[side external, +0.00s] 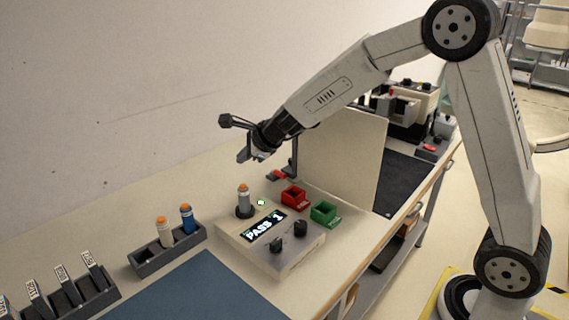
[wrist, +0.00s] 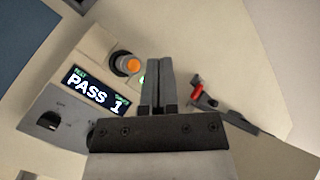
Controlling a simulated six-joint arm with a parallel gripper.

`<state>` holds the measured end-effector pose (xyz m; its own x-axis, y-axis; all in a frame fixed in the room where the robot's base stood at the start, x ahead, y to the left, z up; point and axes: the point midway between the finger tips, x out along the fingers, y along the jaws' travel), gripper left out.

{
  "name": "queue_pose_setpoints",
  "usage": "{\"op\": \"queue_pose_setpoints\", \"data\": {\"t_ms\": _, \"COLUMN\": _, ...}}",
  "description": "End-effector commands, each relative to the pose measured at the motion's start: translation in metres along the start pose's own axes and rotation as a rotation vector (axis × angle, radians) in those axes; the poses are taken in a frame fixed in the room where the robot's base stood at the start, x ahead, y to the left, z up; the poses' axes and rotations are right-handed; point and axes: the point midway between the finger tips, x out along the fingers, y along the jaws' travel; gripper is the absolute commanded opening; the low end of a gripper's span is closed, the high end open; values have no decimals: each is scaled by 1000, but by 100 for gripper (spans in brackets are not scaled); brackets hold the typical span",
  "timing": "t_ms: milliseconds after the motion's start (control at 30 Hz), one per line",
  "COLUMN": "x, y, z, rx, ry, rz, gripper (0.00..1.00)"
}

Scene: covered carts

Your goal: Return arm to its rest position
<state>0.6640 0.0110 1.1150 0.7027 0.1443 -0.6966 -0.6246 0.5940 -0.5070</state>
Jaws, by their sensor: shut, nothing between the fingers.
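My gripper (side external: 247,155) is shut and empty. It hangs in the air above the bench, behind and above the test box (side external: 234,236). In the wrist view the two fingers of my gripper (wrist: 159,62) lie together with nothing between them. The test box's display (side external: 264,226) reads PASS 1, and it also shows in the wrist view (wrist: 94,90). A grey cylinder with an orange top (side external: 243,197) stands upright in a round black socket on the box. It also shows in the wrist view (wrist: 128,63), left of my fingers.
A red bin (side external: 293,196) and a green bin (side external: 324,212) stand behind the box. A dark rack (side external: 168,250) holds a white and a blue cylinder. A slotted holder (side external: 70,296) is at the left. An upright pale panel (side external: 343,158) stands right of my gripper. A blue mat (side external: 205,291) lies clear.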

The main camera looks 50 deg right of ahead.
Motion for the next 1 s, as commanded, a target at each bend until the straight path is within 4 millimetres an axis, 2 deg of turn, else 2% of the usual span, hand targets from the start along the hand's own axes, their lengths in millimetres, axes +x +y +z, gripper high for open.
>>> {"op": "queue_pose_setpoints", "data": {"t_ms": 167, "x": -2, "y": 3, "z": -1, "rx": -28, "ry": 3, "rz": 6, "gripper": 0}}
{"op": "queue_pose_setpoints", "data": {"t_ms": 367, "x": -11, "y": 22, "z": -10, "rx": -212, "ry": 20, "rz": 53, "gripper": 0}}
{"op": "queue_pose_setpoints", "data": {"t_ms": 567, "x": -33, "y": 61, "z": -30, "rx": -591, "ry": 41, "rz": 154, "gripper": 0}}
{"op": "queue_pose_setpoints", "data": {"t_ms": 1000, "x": -97, "y": 158, "z": -99, "rx": -1569, "ry": -22, "rz": 479, "gripper": 0}}
